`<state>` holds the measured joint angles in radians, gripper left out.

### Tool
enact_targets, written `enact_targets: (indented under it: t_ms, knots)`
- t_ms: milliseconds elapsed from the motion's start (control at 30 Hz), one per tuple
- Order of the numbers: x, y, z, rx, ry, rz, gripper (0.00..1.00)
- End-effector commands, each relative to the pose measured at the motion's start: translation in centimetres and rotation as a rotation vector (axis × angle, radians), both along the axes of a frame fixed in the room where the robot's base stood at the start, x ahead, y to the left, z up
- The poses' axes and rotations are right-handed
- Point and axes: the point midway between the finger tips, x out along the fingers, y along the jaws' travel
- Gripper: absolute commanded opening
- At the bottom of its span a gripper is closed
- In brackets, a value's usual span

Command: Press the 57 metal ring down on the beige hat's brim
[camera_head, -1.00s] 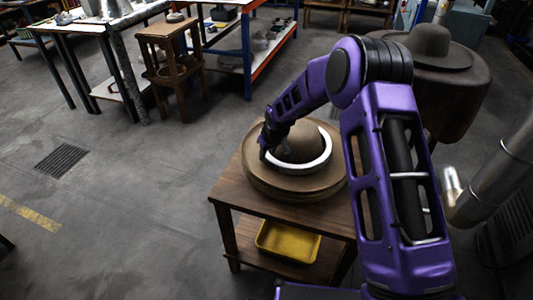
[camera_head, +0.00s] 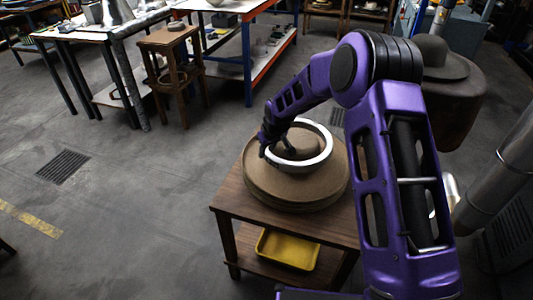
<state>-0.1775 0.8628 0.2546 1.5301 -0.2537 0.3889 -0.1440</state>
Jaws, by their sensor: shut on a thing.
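The beige hat (camera_head: 287,187) lies brim-down on a small wooden table, and its wide round brim faces up. The pale metal ring (camera_head: 321,163) surrounds the hat's crown in the picture and appears raised above the brim, around the crown's upper part. I cannot read a number on it. My gripper (camera_head: 266,146) is shut on the ring's left side. The fingertips are small and dark in this view. The arm comes in from the right and hides none of the brim's front.
The wooden table (camera_head: 232,201) has a lower shelf with a yellow tray (camera_head: 287,249). Another dark hat (camera_head: 441,60) rests on a round brown stand at the back right. Silver pipes (camera_head: 495,185) stand at the right. The floor at the left is open.

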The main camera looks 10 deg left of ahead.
Motion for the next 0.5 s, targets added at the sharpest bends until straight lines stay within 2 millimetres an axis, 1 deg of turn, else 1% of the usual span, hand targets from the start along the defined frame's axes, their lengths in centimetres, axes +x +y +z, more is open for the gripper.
enact_targets:
  t_ms: [33,500]
  knots:
    - [0.1,0.0,0.7,0.001,-0.004,0.001,0.0]
    - [0.1,0.0,3.9,0.001,-0.004,0.001,0.0]
